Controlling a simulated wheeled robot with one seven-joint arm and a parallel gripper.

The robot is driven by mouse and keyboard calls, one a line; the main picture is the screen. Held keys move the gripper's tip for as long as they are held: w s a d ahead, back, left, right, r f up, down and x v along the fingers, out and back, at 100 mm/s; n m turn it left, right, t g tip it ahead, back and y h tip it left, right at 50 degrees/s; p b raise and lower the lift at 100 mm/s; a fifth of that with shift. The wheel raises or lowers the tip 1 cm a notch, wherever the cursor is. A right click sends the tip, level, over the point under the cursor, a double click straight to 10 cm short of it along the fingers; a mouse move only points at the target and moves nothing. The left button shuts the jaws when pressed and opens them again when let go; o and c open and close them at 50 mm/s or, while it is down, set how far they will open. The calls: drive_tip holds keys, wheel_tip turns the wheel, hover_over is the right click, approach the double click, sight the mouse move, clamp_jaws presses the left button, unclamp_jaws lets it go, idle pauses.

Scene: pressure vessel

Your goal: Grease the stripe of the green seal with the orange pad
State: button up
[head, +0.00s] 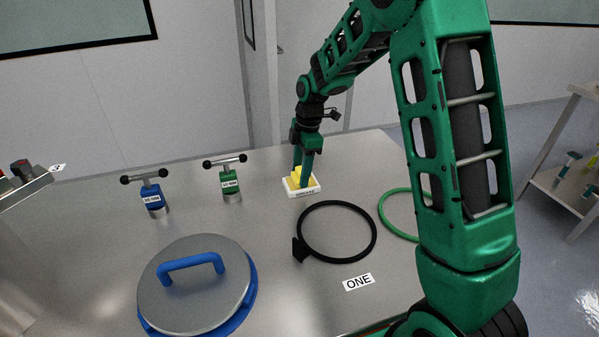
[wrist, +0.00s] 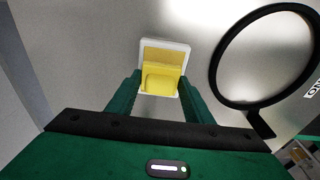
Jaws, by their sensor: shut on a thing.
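My gripper (head: 305,180) points down at the back of the table, shut on a yellow pad (head: 295,182). In the wrist view the pad's yellow block (wrist: 162,84) sits between the two fingers. The pad is at a small white tray (head: 303,193), whose inside looks yellow-orange in the wrist view; whether they touch I cannot tell. No clearly orange pad shows. The green seal (head: 386,212) is a ring lying flat on the right of the table. My arm hides its right part, and I cannot make out a stripe on it.
A black ring (head: 301,222) with a block-like tab lies between tray and round metal lid (head: 195,285) with blue handle. A blue (head: 152,198) and a green T-handled tool (head: 230,184) stand at back left. A label "ONE" (head: 358,282) lies in front.

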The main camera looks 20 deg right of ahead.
idle(0.3)
drive_tip(key=shift+r, duration=3.4)
drive_tip(key=shift+s, duration=0.1)
